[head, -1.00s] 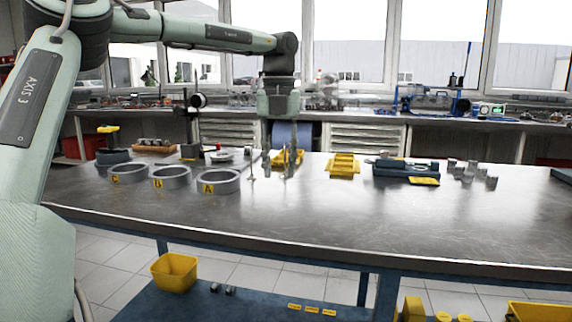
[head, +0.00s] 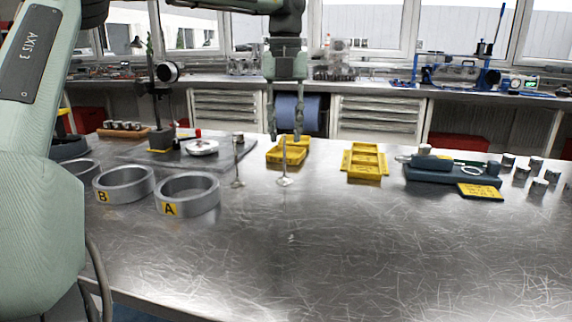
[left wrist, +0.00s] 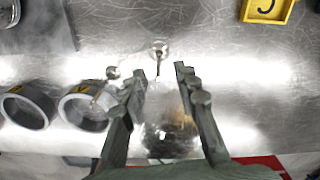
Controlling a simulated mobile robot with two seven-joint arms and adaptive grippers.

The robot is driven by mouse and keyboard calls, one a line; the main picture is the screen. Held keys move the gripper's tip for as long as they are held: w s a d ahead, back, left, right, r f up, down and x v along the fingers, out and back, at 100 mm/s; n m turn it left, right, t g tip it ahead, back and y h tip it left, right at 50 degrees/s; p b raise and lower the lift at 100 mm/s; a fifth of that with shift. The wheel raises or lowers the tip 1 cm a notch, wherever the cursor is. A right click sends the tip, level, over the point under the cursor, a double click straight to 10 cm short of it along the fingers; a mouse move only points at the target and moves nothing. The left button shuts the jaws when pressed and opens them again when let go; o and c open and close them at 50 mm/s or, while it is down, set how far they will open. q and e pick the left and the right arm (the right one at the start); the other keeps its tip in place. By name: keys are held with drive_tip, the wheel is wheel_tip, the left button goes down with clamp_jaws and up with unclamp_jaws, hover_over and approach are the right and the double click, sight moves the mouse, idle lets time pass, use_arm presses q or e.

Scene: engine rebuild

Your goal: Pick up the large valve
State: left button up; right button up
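Two metal valves stand stem up on the steel workbench (head: 330,240). The large valve (head: 285,180) is the right one and shows the wider head in the left wrist view (left wrist: 159,46). The smaller valve (head: 238,181) stands to its left, also in the left wrist view (left wrist: 112,72). My left gripper (head: 285,137) points down, its fingers apart and empty. In the left wrist view (left wrist: 161,70) the large valve shows just beyond and between the fingertips, not gripped. The exact height gap is unclear. My right gripper is in neither view.
Metal rings, A (head: 188,194) and B (head: 124,184) among them, stand left of the valves. A yellow tray (head: 288,155) lies behind the large valve, another yellow tray (head: 364,163) to its right. A blue fixture (head: 440,172) lies farther right. The bench front is clear.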

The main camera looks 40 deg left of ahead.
sight(284, 176)
use_arm(q)
wheel_tip(284, 176, down, 8)
drive_tip(key=shift+s+r+p, duration=0.1)
drive_tip(key=shift+r+p, duration=0.05)
drive_tip(key=shift+p, duration=0.25)
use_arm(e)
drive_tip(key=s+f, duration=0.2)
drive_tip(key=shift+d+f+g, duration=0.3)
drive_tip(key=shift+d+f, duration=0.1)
use_arm(q)
drive_tip(key=shift+c, duration=0.4)
clamp_jaws()
